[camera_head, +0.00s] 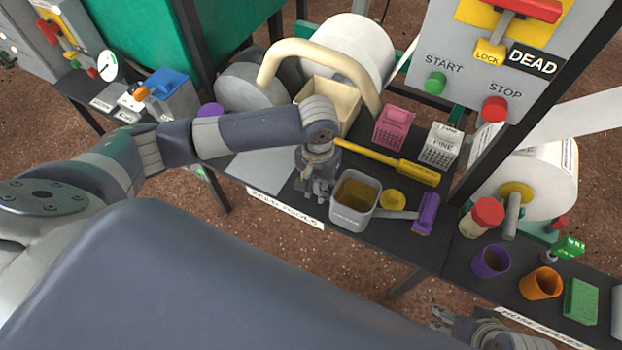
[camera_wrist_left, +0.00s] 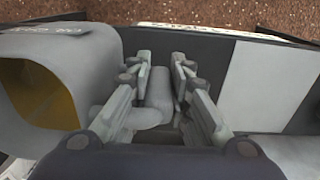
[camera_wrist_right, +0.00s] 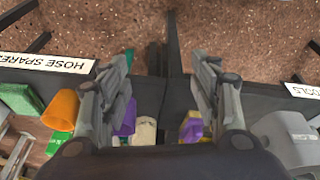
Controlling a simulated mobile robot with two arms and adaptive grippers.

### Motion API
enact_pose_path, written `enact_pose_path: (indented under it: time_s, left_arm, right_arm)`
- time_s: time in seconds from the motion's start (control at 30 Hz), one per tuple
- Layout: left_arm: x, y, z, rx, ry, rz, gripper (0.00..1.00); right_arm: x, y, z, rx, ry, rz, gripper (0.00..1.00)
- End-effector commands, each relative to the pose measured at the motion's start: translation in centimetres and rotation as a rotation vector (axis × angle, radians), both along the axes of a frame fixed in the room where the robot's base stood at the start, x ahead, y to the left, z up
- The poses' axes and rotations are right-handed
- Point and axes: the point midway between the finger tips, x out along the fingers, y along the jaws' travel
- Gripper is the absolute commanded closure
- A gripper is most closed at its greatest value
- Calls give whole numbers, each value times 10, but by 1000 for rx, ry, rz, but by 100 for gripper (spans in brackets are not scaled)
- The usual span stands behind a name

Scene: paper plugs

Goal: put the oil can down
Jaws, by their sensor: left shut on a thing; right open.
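The oil can (camera_head: 352,212) is a grey open-topped container with yellow-brown oil inside. It is at the front edge of the dark bench, above or on it; I cannot tell whether its base touches. My left gripper (camera_head: 314,190) is at its left side, pointing down, shut on its grey handle. In the left wrist view the handle (camera_wrist_left: 158,92) shows between the fingers, with the can's body (camera_wrist_left: 72,50) to the left. My right gripper (camera_wrist_right: 165,85) is open and empty; in the head view it shows partly at the bottom edge.
A yellow-handled tool (camera_head: 390,165) lies behind the can. A yellow cap (camera_head: 392,200) and a purple-ended tool (camera_head: 426,214) are to its right. A pale plate (camera_head: 258,165) lies left of my left gripper. Purple (camera_head: 491,261) and orange (camera_head: 541,284) cups stand farther right.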

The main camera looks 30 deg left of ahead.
Motion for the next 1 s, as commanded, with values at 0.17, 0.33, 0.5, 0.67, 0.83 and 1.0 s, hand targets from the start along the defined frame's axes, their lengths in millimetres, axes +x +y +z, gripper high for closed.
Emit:
enact_pose_path:
  time_s: [0.17,0.33,0.5,0.67,0.83,1.0]
  left_arm:
    - [30,30,-6,0,-2,2,100]
    - [41,42,-6,-2,0,1,100]
    - [42,44,-12,-1,1,-2,100]
    - [42,43,-26,-2,0,-1,100]
    - [41,43,-37,0,0,-2,100]
    - [42,43,-41,-1,-1,-2,100]
  right_arm:
    - [4,1,-15,3,-16,2,43]
    - [23,7,-11,20,-95,8,43]
    - [39,11,-7,33,-162,13,43]
    - [70,22,4,64,-309,25,43]
    - [97,31,20,94,-446,36,43]
    - [107,34,29,106,-502,39,43]
